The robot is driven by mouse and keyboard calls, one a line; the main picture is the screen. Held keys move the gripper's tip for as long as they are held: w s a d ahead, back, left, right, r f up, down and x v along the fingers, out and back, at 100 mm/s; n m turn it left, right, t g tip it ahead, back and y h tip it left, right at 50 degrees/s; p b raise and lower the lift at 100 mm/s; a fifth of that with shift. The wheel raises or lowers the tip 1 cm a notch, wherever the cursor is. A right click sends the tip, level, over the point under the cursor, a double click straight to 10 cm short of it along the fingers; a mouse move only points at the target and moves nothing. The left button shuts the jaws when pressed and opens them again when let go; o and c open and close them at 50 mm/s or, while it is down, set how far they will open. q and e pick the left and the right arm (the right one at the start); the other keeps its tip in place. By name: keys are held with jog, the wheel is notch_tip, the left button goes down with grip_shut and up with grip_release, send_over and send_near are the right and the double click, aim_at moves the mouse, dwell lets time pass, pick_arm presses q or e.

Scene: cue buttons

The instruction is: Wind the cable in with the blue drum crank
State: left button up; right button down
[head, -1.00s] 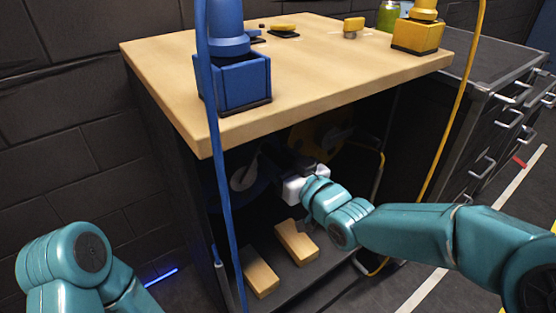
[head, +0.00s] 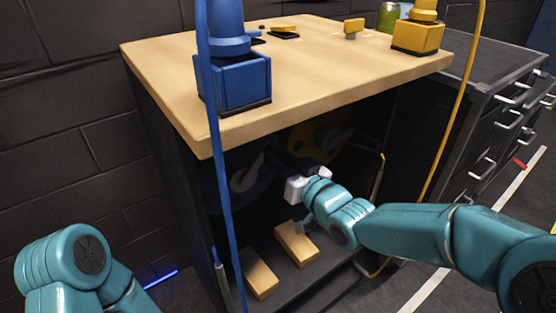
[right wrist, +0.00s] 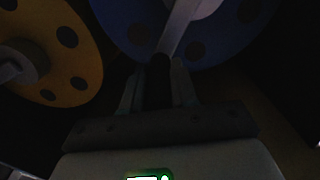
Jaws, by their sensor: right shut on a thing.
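The blue drum (head: 222,185) sits in the dark space under the wooden bench, with a pale hub at its middle. It also shows at the top of the right wrist view (right wrist: 130,32). Its grey crank (right wrist: 180,32) runs from the hub down to a dark handle. My right gripper (right wrist: 158,88) is shut around that handle, with one finger on each side. In the head view, my right gripper (head: 276,158) reaches in under the benchtop and its fingertips are in shadow. The blue cable (head: 217,165) hangs in front of the bench. My left gripper is out of view; only its arm shows.
A yellow drum (head: 312,138) stands beside the blue one. A yellow cable (head: 459,110) hangs at the right. Two wooden blocks (head: 261,273) (head: 297,243) lie on the lower shelf. The benchtop edge (head: 300,110) is just above my right arm.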

notch_tip(320, 180, down, 12)
jog(key=d+m+b, duration=0.1)
jog(key=m+b, duration=0.1)
jog(key=m, duration=1.3)
jog(key=shift+w+r+m, duration=0.2)
jog(key=shift+w+m, duration=0.1)
jog(key=shift+w, duration=0.1)
jog(key=c, duration=1)
grip_release()
jog(key=shift+d, duration=0.1)
jog(key=shift+o, duration=0.6)
jog(key=shift+r, duration=0.1)
jog(key=p+v, duration=0.3)
jog(key=v, duration=1.3)
